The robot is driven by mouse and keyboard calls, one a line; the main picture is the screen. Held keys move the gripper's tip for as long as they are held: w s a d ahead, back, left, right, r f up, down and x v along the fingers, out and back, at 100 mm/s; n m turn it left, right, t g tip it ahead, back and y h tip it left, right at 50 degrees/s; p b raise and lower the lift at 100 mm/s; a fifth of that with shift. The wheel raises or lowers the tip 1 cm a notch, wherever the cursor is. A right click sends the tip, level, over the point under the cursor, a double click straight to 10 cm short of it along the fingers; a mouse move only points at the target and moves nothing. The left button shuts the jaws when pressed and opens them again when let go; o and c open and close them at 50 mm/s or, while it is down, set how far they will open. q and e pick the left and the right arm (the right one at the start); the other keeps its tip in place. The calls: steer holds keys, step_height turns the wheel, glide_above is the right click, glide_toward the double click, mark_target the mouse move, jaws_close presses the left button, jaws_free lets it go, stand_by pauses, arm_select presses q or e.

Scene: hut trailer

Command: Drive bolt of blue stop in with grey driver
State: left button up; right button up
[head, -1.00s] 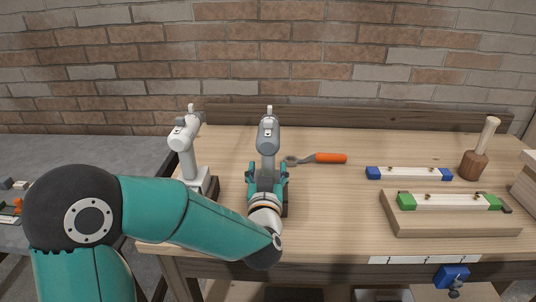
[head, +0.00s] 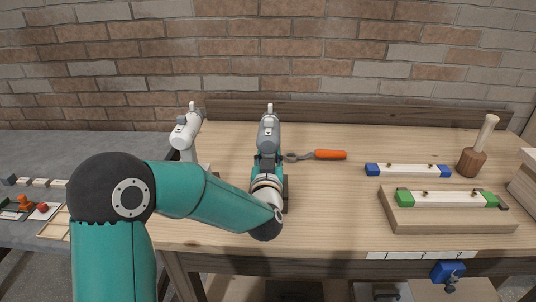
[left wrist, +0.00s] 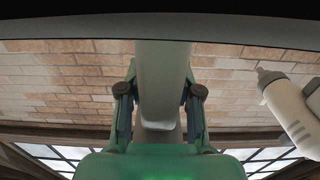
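The grey driver (head: 269,132) stands upright on the bench, its lower part hidden by my arm. My left gripper (head: 268,161) is at the driver from the near side. In the left wrist view, the fingers (left wrist: 161,95) lie on both sides of the grey body (left wrist: 163,65) and appear closed against it. The white bar with blue stops (head: 408,170) lies at the back right, with a blue stop (head: 372,169) at its left end and another (head: 445,171) at its right. Small bolts stand on it. My right gripper is not in view.
A white driver (head: 186,132) stands just left, also in the left wrist view (left wrist: 289,112). An orange-handled wrench (head: 330,155) lies right of the grey driver. A bar with green stops (head: 405,198) sits on a wooden block (head: 450,222). A mallet (head: 472,161) stands at far right.

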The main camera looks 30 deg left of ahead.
arm_select(q)
jaws_close()
steer(key=shift+r, duration=0.2)
